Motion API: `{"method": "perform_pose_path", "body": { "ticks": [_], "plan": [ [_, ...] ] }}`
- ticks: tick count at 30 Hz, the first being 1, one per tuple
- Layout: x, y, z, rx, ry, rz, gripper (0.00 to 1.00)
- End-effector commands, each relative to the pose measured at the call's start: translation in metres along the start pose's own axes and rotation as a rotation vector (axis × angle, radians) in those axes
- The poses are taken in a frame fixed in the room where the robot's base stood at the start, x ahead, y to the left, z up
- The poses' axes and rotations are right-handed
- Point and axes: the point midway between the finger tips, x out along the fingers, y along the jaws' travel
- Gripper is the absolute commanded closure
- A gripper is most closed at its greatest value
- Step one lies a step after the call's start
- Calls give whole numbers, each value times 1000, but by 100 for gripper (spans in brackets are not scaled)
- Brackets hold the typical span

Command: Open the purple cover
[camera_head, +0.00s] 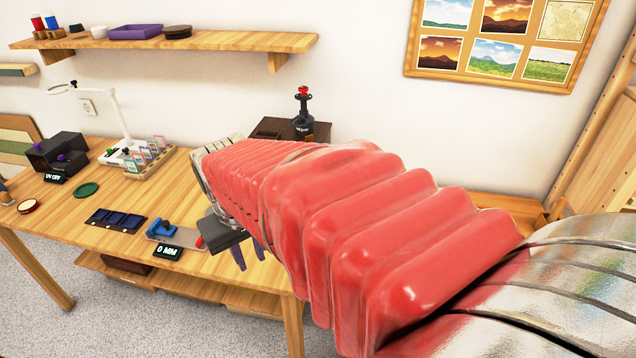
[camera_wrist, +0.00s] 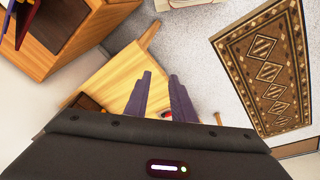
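No part is plainly a purple cover. A black box (camera_head: 57,152) with small purple parts stands at the left end of the table, beside a display reading "UV OFF" (camera_head: 55,178). Whether its purple parts belong to a cover is too small to tell. A purple tray (camera_head: 135,31) sits on the wall shelf. My gripper (camera_head: 249,258) hangs near the table's front edge, well to the right of the black box. In the wrist view its two fingers (camera_wrist: 161,76) are apart with nothing between them. My red arm hides the table's right part.
The wooden table (camera_head: 185,195) holds a white lamp (camera_head: 104,110), a slide rack (camera_head: 147,160), a dark blue tray (camera_head: 115,220), a blue gauge (camera_head: 162,228) with a "0 MM" display, and a green disc (camera_head: 87,189).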

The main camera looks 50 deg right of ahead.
Motion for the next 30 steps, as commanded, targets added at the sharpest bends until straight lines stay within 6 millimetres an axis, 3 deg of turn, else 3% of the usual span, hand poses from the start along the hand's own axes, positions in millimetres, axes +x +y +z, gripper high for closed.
{"method": "perform_pose_path", "body": {
  "ticks": [14, 30],
  "plan": [
    [45, 105, -37, 181, -207, 142, 77],
    [94, 246, -48, 408, -435, 354, 77]
  ]
}}
